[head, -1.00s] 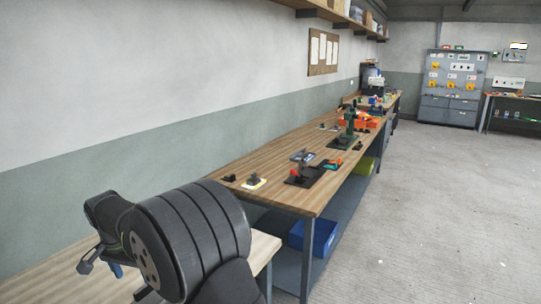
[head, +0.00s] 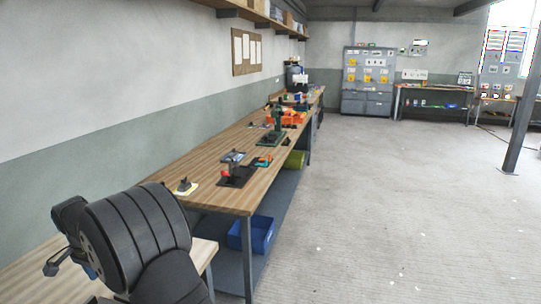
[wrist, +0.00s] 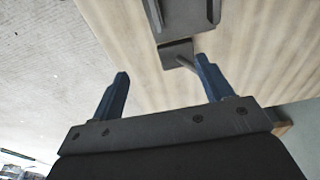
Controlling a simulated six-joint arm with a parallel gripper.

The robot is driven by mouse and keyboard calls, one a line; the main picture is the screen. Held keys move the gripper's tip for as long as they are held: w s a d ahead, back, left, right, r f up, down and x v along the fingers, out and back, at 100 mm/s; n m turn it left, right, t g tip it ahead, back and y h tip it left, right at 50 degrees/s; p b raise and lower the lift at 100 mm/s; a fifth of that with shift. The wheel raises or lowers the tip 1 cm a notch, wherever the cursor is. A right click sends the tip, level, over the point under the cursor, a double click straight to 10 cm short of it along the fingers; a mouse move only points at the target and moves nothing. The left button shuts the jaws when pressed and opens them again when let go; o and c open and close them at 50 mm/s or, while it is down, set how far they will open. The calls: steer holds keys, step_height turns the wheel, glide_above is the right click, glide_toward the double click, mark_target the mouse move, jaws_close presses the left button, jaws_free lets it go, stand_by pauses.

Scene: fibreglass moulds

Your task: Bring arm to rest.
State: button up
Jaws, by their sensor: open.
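My gripper (wrist: 162,80) is open in the wrist view, its two blue fingers apart with nothing between them. One finger shows over the floor and bench edge, the other over the pale wooden bench top (wrist: 115,25). A dark metal piece (wrist: 175,52) shows just beyond the fingers; I cannot tell what it is or how far below it lies. In the head view my dark arm fills the lower left, above a near wooden bench (head: 204,250), and the fingers are mostly hidden behind it.
A long workbench (head: 215,181) runs along the left wall, with small tools and fixtures on top and a blue bin (head: 252,234) below. A grey cabinet (head: 367,82) and a post (head: 524,120) stand further off. The concrete floor (head: 390,200) at the right is open.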

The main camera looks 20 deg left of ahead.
steer(key=s+a+f, duration=0.1)
steer(key=a+f, duration=0.1)
steer(key=s+a+f, duration=0.4)
steer(key=shift+a+f, duration=0.1)
steer(key=shift+f, duration=0.15)
steer(key=shift+r, duration=0.1)
steer(key=shift+r, duration=0.15)
steer(key=w+d+r, duration=0.7)
steer(key=d+r, duration=0.1)
steer(key=d, duration=0.1)
steer(key=shift+n, duration=0.8)
steer(key=s, duration=0.1)
steer(key=s+a, duration=0.1)
steer(key=s, duration=0.1)
steer(key=s+a, duration=0.1)
steer(key=s, duration=0.1)
steer(key=shift+a, duration=0.2)
